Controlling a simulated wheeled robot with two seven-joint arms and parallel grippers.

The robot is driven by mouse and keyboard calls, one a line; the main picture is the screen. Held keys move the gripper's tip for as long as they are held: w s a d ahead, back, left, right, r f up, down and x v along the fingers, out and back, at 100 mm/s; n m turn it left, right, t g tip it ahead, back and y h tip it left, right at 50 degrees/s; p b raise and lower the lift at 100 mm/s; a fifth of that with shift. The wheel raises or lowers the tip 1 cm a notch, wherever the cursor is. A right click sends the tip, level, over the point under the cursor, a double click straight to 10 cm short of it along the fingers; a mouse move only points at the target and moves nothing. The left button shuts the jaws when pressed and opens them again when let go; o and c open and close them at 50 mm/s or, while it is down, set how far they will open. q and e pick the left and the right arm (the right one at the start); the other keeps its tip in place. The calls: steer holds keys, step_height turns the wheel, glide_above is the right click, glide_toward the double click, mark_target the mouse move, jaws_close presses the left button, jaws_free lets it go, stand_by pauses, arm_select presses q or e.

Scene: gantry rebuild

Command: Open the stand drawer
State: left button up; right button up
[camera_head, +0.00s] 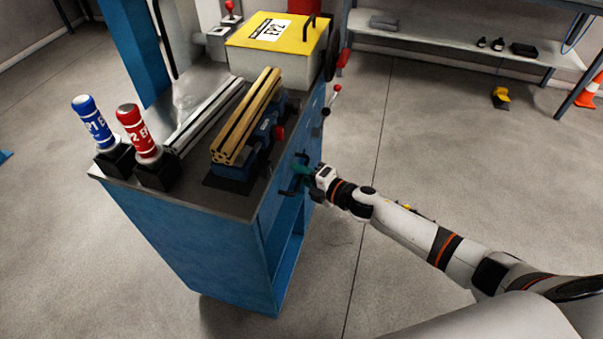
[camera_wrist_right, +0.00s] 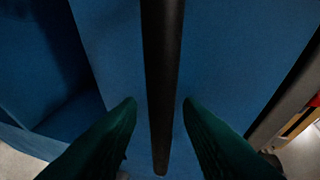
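The blue stand (camera_head: 200,240) has a grey metal top, and its drawer front (camera_head: 272,212) is on the right side, above an open shelf. The drawer looks closed. Its dark bar handle (camera_head: 290,188) is partly hidden by my right gripper (camera_head: 300,169). In the right wrist view the black handle (camera_wrist_right: 162,80) runs between the two green fingers of my right gripper (camera_wrist_right: 158,103). My left gripper is not in view.
On the stand are a blue vise (camera_head: 236,171) with a tan profile (camera_head: 247,115), a blue cylinder (camera_head: 93,122), a red cylinder (camera_head: 137,132) and a yellow-lidded box (camera_head: 275,35). A red-knobbed lever (camera_head: 331,100) sticks out beyond the handle.

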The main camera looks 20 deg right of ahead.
jaws_close()
steer(key=shift+s+d, duration=0.1)
steer(key=s+d, duration=0.7)
steer(key=d, duration=0.3)
steer(key=s+d, duration=0.7)
steer(key=d, duration=0.4)
steer(key=shift+s+d+b, duration=0.2)
steer(key=shift+b, duration=0.25)
jaws_free()
steer(key=v, duration=1.2)
